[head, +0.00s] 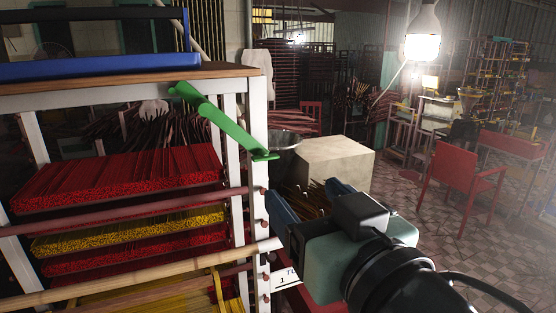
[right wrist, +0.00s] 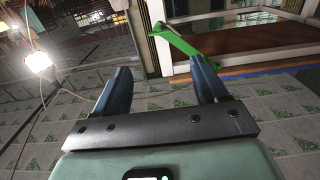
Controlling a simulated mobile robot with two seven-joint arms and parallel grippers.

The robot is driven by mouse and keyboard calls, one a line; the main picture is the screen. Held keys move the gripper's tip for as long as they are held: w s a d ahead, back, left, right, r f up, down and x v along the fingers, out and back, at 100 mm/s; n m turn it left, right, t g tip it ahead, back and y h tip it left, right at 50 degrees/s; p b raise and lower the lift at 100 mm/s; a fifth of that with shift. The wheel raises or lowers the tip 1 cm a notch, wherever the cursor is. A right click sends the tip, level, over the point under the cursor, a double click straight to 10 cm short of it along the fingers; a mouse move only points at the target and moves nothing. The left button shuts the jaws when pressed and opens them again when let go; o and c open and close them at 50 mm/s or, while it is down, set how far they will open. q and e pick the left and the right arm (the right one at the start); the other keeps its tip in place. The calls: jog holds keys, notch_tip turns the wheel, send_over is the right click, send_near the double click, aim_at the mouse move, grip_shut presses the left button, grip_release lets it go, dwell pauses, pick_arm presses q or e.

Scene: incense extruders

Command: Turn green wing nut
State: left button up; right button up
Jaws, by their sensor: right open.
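The green wing nut (head: 222,120) is a long bar with bent ends at the upper part of the white rack post, below the wooden top, slanting down to the right. In the right wrist view the green wing nut (right wrist: 184,44) lies beyond the fingertips, its lower part crossing near the right finger. My right gripper (head: 310,198) is open and empty, below and to the right of the nut in the head view. The open right gripper (right wrist: 160,72) shows two blue fingers in its wrist view, apart from the nut as far as I can tell. My left gripper is not in view.
The white rack (head: 258,112) holds trays of red (head: 120,180) and yellow sticks (head: 130,228). A blue tray (head: 95,64) sits on its top. A pale block (head: 335,165) and a red chair (head: 458,185) stand behind. Tiled floor is open at right.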

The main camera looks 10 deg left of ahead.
aim_at(267, 157)
jog(key=p+x, duration=0.3)
jog(key=x, duration=0.9)
jog(key=shift+w+a, duration=0.3)
jog(key=shift+w, duration=0.1)
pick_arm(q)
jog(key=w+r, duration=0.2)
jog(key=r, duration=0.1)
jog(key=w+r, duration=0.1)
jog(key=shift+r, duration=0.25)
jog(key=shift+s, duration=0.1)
pick_arm(e)
jog(key=c, duration=1.1)
jog(key=shift+o, duration=0.2)
